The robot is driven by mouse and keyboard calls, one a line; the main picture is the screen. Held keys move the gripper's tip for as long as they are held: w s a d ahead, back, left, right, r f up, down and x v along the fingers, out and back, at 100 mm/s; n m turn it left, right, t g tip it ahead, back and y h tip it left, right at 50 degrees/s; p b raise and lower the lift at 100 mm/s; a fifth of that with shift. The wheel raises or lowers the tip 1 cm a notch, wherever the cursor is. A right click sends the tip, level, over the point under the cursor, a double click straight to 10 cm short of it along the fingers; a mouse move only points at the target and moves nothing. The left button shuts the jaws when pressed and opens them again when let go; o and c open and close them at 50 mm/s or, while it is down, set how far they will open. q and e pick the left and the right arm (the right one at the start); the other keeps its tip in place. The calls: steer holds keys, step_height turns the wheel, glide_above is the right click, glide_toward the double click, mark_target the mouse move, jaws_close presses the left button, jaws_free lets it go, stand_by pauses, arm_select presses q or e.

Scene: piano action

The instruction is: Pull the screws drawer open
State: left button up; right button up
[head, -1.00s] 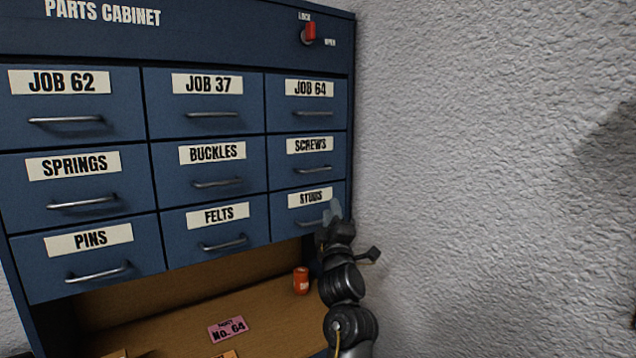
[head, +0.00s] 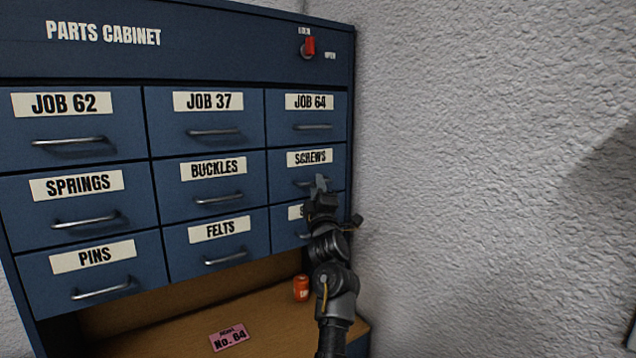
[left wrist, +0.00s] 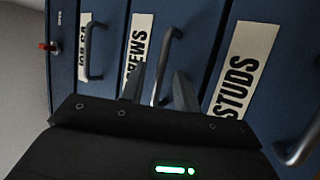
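The screws drawer (head: 279,165) is in the right column of the blue parts cabinet, middle row, and its front is flush with its neighbours. Its bar handle (head: 303,183) is partly hidden by my left gripper (head: 320,184). In the left wrist view the drawer's label (left wrist: 139,45) and handle (left wrist: 167,58) appear turned on their side. There my left gripper (left wrist: 159,88) is open, its two fingers apart with the handle showing between them; whether they touch it I cannot tell. My right gripper is not in view.
The studs drawer (head: 282,236) is just below, partly covered by my left arm. The job 64 drawer (head: 277,112) is above. A red lock knob (head: 309,47) sits at the cabinet's top right. A rough wall (head: 480,150) stands close on the right. An orange can (head: 301,288) stands on the shelf below.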

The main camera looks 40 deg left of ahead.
arm_select(q)
steer(key=shift+w+a+r, duration=0.1)
steer(key=shift+w+a, duration=0.1)
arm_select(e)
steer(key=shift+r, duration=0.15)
arm_select(q)
jaws_close()
